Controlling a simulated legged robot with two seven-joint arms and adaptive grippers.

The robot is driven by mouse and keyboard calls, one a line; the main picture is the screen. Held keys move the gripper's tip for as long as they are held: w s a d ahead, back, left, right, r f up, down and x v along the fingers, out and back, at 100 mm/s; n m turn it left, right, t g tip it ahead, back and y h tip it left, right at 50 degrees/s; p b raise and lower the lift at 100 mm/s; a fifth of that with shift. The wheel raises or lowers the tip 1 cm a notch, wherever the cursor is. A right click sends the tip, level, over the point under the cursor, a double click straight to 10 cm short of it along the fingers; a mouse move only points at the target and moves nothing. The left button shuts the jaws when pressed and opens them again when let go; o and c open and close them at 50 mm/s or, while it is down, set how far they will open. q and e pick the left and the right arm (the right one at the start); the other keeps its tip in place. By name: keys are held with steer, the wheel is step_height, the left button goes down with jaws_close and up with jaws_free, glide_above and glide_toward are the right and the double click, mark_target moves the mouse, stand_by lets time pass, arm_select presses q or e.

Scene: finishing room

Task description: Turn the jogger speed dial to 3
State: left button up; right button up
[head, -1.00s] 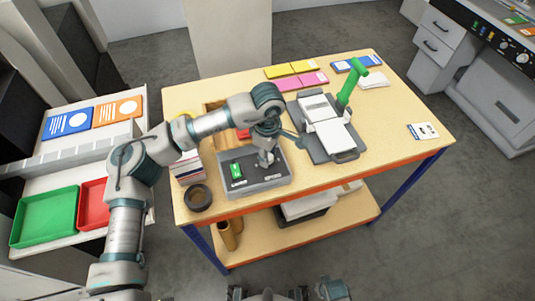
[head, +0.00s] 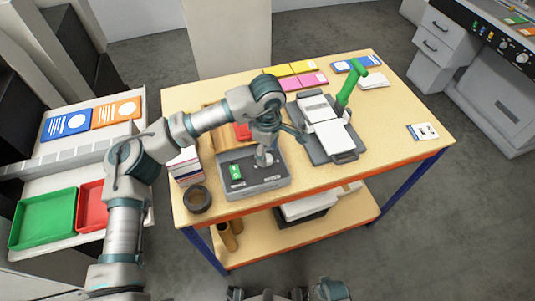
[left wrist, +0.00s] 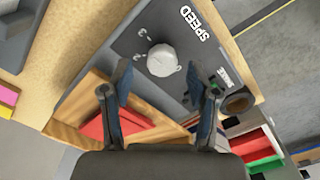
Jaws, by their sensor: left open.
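The jogger (head: 262,186) is a grey box with a dark top panel near the front left of the wooden table. Its pale round speed dial (left wrist: 163,60) shows in the left wrist view, beside the word SPEED and small numerals. I cannot read its setting for sure. My left gripper (head: 266,160) is over the panel, pointing down, and hides the dial in the head view. In the left wrist view its open fingers (left wrist: 158,84) stand apart with the dial just beyond and between their tips. I cannot tell whether they touch it.
A green switch (head: 235,172) sits left on the panel. A dark tape roll (head: 197,198) and a paper stack (head: 186,163) stand to its left. A device with a green lever (head: 345,92) stands to the right. The table's front right is mostly clear.

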mark_target(268, 156)
arm_select(q)
step_height(268, 156, up, 10)
steer(key=shift+f, duration=0.25)
stand_by(0.4)
